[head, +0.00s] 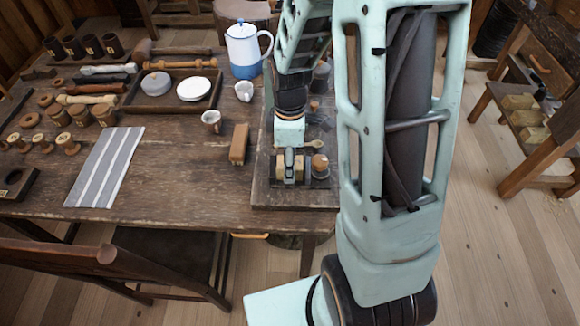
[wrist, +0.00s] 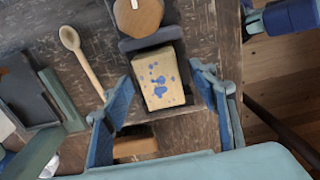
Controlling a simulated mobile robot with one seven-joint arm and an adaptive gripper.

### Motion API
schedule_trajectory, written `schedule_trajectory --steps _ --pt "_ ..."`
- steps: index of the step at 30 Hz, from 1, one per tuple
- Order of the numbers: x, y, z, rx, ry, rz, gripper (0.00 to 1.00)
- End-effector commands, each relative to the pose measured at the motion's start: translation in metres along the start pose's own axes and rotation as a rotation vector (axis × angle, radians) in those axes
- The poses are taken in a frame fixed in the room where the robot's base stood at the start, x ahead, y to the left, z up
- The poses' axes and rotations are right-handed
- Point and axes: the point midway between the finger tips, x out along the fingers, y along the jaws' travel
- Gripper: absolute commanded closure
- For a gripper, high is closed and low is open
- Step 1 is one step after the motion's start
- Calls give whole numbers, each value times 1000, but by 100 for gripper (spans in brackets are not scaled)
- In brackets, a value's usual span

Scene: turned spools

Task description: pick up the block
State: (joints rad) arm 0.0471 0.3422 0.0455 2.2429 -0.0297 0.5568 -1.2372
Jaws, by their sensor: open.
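The block (wrist: 161,78) is pale wood with blue paint specks in the wrist view. It sits on the dark wooden board (head: 262,196) at the table's front right. My gripper (wrist: 160,92) is open, with one blue finger on each side of the block and a gap visible on both sides. In the head view, my gripper (head: 289,158) is over the block, which is partly hidden behind the near finger.
A round wooden-topped piece (head: 320,162) stands close to the block, and a wooden spoon (head: 313,145) lies behind. A brown wooden bar (head: 239,145) lies left of the board. Two cups, a blue-white jug (head: 243,50) and a tray (head: 150,100) stand further back.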

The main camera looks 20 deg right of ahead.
Motion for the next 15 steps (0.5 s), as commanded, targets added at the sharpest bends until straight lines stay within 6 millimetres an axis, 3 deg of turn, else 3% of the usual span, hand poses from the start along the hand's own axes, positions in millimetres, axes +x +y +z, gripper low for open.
schedule_trajectory --steps 3,11,15 --pt "13 0 1 1 -1 -1 46" --pt "16 0 1 1 -1 1 46" --pt "15 0 0 1 -1 1 58"
